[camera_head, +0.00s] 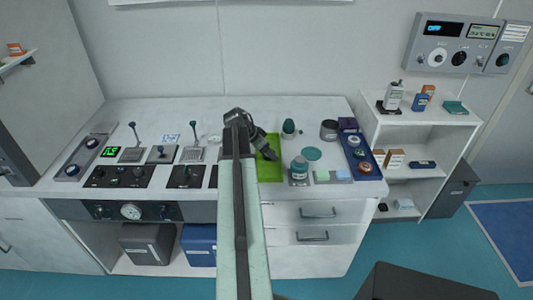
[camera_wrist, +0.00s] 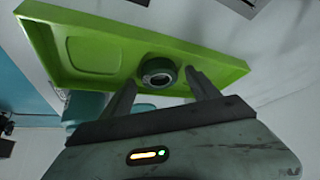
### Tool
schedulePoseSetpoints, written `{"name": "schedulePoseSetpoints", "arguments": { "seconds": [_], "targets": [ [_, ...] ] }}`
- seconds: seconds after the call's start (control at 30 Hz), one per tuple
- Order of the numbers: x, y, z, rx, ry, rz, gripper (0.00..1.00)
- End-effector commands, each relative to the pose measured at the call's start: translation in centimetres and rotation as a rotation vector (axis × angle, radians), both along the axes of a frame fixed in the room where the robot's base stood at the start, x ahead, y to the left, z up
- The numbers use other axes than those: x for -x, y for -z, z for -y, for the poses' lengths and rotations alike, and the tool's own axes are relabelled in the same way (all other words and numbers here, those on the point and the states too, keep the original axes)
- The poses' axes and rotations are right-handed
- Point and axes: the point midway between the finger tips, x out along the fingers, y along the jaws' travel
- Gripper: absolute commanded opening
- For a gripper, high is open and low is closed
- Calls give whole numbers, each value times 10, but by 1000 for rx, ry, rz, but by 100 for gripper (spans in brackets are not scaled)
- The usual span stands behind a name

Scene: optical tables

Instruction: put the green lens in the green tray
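The green tray (camera_head: 270,174) lies on the white bench, partly hidden by my arm in the head view. It fills the upper part of the wrist view (camera_wrist: 92,57), with a shallow recess at its left. The green lens (camera_wrist: 158,73), a dark green ring with a glassy centre, shows against the tray floor in the wrist view. I cannot tell for sure whether it touches the floor. My gripper (camera_wrist: 160,79) has its fingers on either side of the lens, apparently with small gaps, so it looks open. In the head view my gripper (camera_head: 268,151) is over the tray.
Right of the tray stand a teal jar (camera_head: 299,169), a teal disc (camera_head: 312,154), a dark green bulb-shaped item (camera_head: 289,127) and a dark cylinder (camera_head: 329,130). A blue tray (camera_head: 370,173) holds several round items. Control boxes (camera_head: 118,176) fill the left. Bench space behind is clear.

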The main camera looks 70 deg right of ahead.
Motion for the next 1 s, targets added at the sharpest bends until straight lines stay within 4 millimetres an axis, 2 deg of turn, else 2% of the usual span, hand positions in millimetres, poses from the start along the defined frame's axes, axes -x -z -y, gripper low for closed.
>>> {"name": "schedulePoseSetpoints", "arguments": {
  "seconds": [0.23,0.37,0.47,0.8,1.0],
  "targets": [
    [0,-1,0,0,0,0,70],
    [-3,-12,-4,0,0,0,70],
    [-7,-27,-11,0,0,0,70],
    [-31,-95,-46,0,-1,0,70],
    [-36,-103,-53,0,1,0,70]
  ]
}}
